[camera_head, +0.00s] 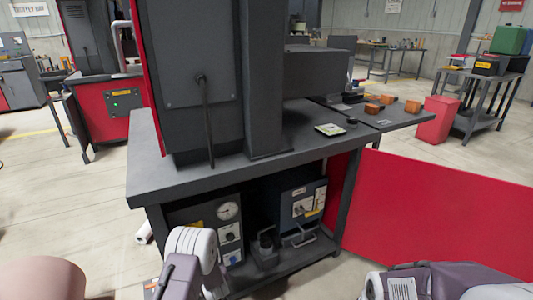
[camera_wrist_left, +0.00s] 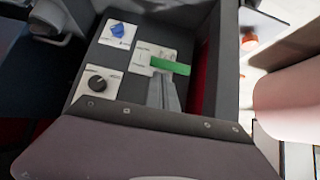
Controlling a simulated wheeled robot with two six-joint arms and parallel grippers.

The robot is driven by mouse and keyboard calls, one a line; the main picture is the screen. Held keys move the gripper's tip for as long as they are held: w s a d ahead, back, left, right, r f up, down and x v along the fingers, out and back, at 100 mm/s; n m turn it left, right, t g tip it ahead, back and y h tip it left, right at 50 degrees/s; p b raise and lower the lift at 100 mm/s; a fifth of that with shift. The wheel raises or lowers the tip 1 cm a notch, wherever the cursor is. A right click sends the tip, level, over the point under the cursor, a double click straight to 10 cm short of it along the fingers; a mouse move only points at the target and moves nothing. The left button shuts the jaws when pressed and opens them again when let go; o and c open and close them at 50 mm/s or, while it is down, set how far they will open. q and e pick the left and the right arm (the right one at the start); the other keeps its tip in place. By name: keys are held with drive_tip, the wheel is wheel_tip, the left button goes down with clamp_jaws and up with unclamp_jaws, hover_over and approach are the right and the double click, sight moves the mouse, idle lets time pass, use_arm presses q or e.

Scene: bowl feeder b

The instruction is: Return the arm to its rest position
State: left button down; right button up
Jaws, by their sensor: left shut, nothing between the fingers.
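In the left wrist view my left gripper (camera_wrist_left: 165,80) shows as narrow grey fingers that are shut and empty. They point at a dark control panel (camera_wrist_left: 88,62). A green bar (camera_wrist_left: 170,65) on a white plate lies by the fingertips; I cannot tell whether they touch it. In the head view part of my left arm (camera_head: 190,250) shows at the bottom, in front of the workbench, and its gripper cannot be made out. My right arm (camera_head: 440,283) shows at the bottom right, with its gripper out of view.
The workbench (camera_head: 165,178) carries a tall dark machine (camera_head: 190,80). Under it stand a gauge box (camera_head: 205,222) and a control box (camera_head: 303,203) on a low shelf. A red panel (camera_head: 430,205) stands at the right. The floor at the left (camera_head: 60,205) is clear.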

use_arm(q)
drive_tip(key=w+d+r+t, duration=0.1)
drive_tip(key=w+r, duration=0.1)
drive_tip(key=r, duration=0.6)
drive_tip(key=w+r+t, duration=0.1)
drive_tip(key=w+r, duration=0.2)
drive_tip(key=r, duration=0.4)
drive_tip(key=s+d+r+m+h, duration=0.25)
drive_tip(key=s+d+r, duration=0.2)
drive_tip(key=r, duration=0.45)
drive_tip(key=s+d+f+m+g+h, duration=0.1)
drive_tip(key=s+f+g, duration=0.15)
drive_tip(key=s, duration=0.65)
drive_tip(key=s+d+f+m+g+h, duration=0.1)
drive_tip(key=s+g, duration=0.2)
drive_tip(key=s, duration=0.6)
drive_tip(key=s+d+f+m+g, duration=0.1)
drive_tip(key=s+d+m+g, duration=0.15)
drive_tip(key=s, duration=0.65)
wheel_tip(320, 180, up, 37)
drive_tip(key=a+g+p, duration=0.1)
drive_tip(key=p, duration=3.6)
drive_tip(key=shift+s+f+n, duration=0.15)
drive_tip(key=shift+s+n, duration=0.25)
